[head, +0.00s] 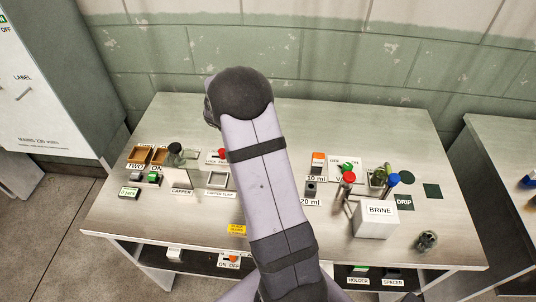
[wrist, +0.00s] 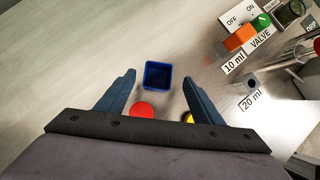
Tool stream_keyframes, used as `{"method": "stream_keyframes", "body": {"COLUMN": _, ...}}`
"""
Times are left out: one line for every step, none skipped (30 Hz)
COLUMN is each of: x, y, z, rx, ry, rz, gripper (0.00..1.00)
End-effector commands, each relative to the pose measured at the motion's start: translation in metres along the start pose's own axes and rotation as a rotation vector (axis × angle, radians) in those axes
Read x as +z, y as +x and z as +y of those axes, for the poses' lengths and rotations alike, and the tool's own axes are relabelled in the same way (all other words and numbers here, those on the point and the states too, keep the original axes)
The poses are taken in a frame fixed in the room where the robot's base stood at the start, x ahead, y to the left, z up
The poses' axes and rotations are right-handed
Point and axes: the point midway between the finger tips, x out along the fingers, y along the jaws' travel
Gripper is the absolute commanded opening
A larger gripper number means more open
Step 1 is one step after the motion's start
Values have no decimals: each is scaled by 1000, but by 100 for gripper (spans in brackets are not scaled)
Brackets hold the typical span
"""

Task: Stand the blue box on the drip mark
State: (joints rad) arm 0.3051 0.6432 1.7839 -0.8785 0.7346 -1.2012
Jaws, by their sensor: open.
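The blue box (wrist: 157,76) is small, open-topped and dark inside. In the wrist view it stands on the bench top between the two fingers of my gripper (wrist: 161,79). The fingers are open, with a visible gap on both sides of the box. My arm hides the box and the gripper in the head view. The DRIP label (head: 405,202) is at the right of the bench, on or beside a dark square mark. Which dark patch it names is hard to tell. A dark round mark (head: 405,178) and another dark square (head: 432,191) lie close by.
A white BRINE block (head: 377,218) and red-, green- and blue-topped items stand near the DRIP label. An orange block (wrist: 239,37) sits by the 10 ml label. A red round thing (wrist: 142,110) and a yellow one (wrist: 188,118) are near my gripper. The bench left of the box is clear.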

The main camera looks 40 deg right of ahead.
Motion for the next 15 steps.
{"method": "stream_keyframes", "body": {"x": 0, "y": 4, "z": 0, "rx": -3, "ry": 0, "rz": 1, "gripper": 61}}
{"method": "stream_keyframes", "body": {"x": 0, "y": 7, "z": 0, "rx": -4, "ry": 1, "rz": 2, "gripper": 61}}
{"method": "stream_keyframes", "body": {"x": 0, "y": 11, "z": 0, "rx": -3, "ry": 1, "rz": 2, "gripper": 61}}
{"method": "stream_keyframes", "body": {"x": -1, "y": 14, "z": 1, "rx": -4, "ry": 1, "rz": 2, "gripper": 61}}
{"method": "stream_keyframes", "body": {"x": -1, "y": 18, "z": 1, "rx": -4, "ry": 0, "rz": 1, "gripper": 61}}
{"method": "stream_keyframes", "body": {"x": -1, "y": 22, "z": 2, "rx": -4, "ry": 1, "rz": 2, "gripper": 61}}
{"method": "stream_keyframes", "body": {"x": -2, "y": 26, "z": 2, "rx": -4, "ry": 1, "rz": 2, "gripper": 61}}
{"method": "stream_keyframes", "body": {"x": -2, "y": 28, "z": 3, "rx": -3, "ry": 1, "rz": 2, "gripper": 61}}
{"method": "stream_keyframes", "body": {"x": -2, "y": 34, "z": 2, "rx": -4, "ry": 0, "rz": 2, "gripper": 61}}
{"method": "stream_keyframes", "body": {"x": -2, "y": 38, "z": 2, "rx": -4, "ry": 1, "rz": 2, "gripper": 61}}
{"method": "stream_keyframes", "body": {"x": -2, "y": 40, "z": 3, "rx": -3, "ry": 2, "rz": 1, "gripper": 61}}
{"method": "stream_keyframes", "body": {"x": -2, "y": 44, "z": 3, "rx": -3, "ry": 3, "rz": 1, "gripper": 61}}
{"method": "stream_keyframes", "body": {"x": -2, "y": 46, "z": 3, "rx": -2, "ry": 2, "rz": 1, "gripper": 61}}
{"method": "stream_keyframes", "body": {"x": -2, "y": 47, "z": 3, "rx": -1, "ry": 2, "rz": 1, "gripper": 61}}
{"method": "stream_keyframes", "body": {"x": -2, "y": 48, "z": 3, "rx": -1, "ry": 2, "rz": 1, "gripper": 61}}
